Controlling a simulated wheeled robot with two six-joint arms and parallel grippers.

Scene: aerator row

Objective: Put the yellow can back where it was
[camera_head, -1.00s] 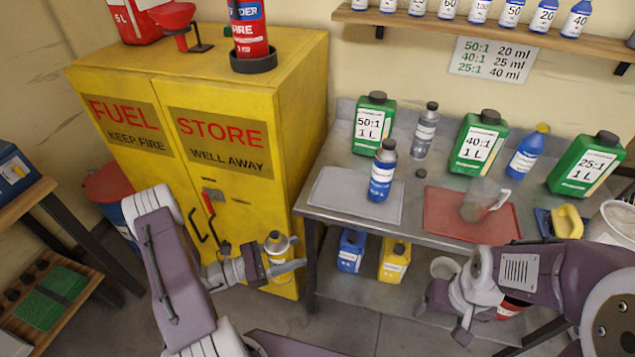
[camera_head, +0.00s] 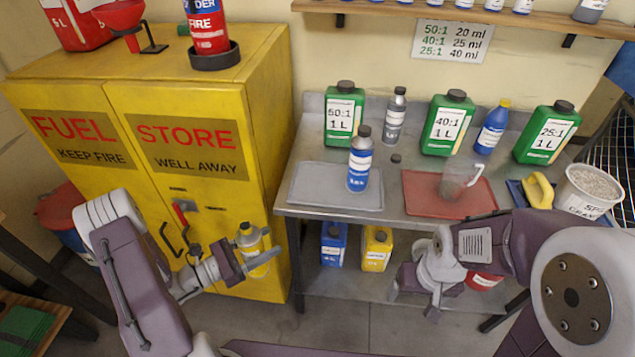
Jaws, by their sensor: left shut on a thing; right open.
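A yellow can (camera_head: 249,241) with a grey top and a pale label is held upright in my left gripper (camera_head: 252,264). The gripper is shut around its lower part, and the can is in front of the right door of the yellow fuel cabinet (camera_head: 262,120). A second yellow container (camera_head: 377,248), with a dark cap, stands on the lower shelf (camera_head: 340,282) under the bench, next to a blue container (camera_head: 333,244). My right gripper (camera_head: 420,303) is open and empty, low in front of the bench, right of the yellow container.
The metal bench (camera_head: 395,217) holds a grey mat (camera_head: 315,185) with a blue-labelled bottle (camera_head: 360,165), a red mat (camera_head: 425,203) with a clear jug (camera_head: 458,182), and green cans behind. A white bucket (camera_head: 590,192) stands at the right. Floor shows before the bench.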

